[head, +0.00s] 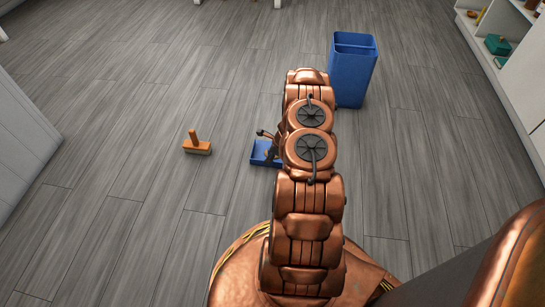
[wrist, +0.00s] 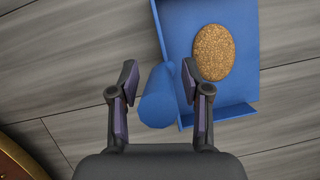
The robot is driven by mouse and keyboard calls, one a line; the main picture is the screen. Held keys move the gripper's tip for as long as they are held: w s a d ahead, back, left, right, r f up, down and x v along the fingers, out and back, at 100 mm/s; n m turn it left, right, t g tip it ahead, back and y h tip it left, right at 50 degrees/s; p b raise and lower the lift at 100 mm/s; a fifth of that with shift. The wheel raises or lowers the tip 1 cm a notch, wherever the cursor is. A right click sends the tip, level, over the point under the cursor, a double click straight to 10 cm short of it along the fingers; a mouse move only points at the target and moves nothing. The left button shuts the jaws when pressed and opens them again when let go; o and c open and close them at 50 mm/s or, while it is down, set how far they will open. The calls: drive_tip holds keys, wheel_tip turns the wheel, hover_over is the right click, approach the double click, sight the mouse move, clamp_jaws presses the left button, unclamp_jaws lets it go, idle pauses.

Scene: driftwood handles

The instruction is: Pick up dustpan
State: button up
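The blue dustpan (head: 258,153) lies on the floor, partly hidden behind my arm in the head view. In the wrist view its flat pan (wrist: 178,25) is at the upper right, with a speckled tan oval patch (wrist: 213,52) on it. Its thick blue handle (wrist: 156,100) points down toward my gripper. My gripper (wrist: 160,73) is open, with the handle showing between its two fingers. The right finger overlaps the pan's edge in the picture. The left finger shows a gap to the handle. I cannot tell the height of the fingers above the handle.
An orange brush (head: 199,148) with an upright handle stands on the floor left of the dustpan. A blue bin (head: 351,82) stands at the back right. White shelves (head: 505,60) line the right side and a white cabinet (head: 30,130) the left. The grey plank floor is otherwise mostly clear.

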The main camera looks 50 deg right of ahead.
clamp_jaws()
